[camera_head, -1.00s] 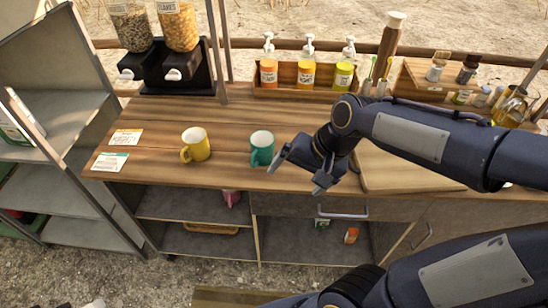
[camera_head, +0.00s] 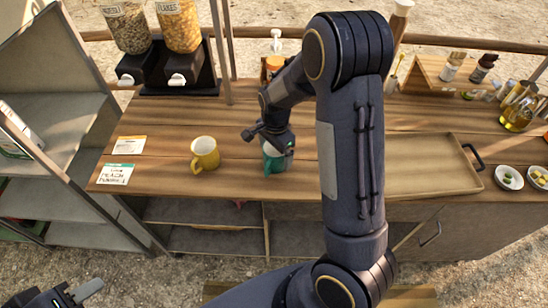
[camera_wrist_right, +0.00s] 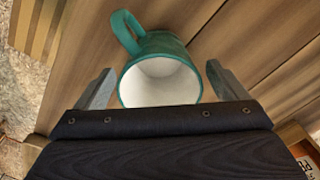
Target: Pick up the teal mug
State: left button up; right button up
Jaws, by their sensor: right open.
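The teal mug (camera_head: 274,162) stands on the wooden counter, partly hidden by my right gripper (camera_head: 270,145) in the head view. In the right wrist view the teal mug (camera_wrist_right: 160,82) shows its white inside, with its handle toward the upper left. My right gripper (camera_wrist_right: 160,88) is open there, one finger on each side of the mug, with gaps between fingers and mug. My left gripper (camera_head: 75,292) is partly in view at the bottom left corner, away from the counter; its opening is unclear.
A yellow mug (camera_head: 205,154) stands left of the teal one. Two cards (camera_head: 116,174) lie at the counter's left end. A wooden tray (camera_head: 430,165) lies to the right, partly behind my arm. Cereal dispensers (camera_head: 180,30) stand at the back left.

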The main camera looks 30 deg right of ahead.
notch_tip(320, 180, down, 2)
jog(key=shift+f, duration=0.1)
jog(key=c, duration=1.1)
jog(key=shift+r, duration=0.2)
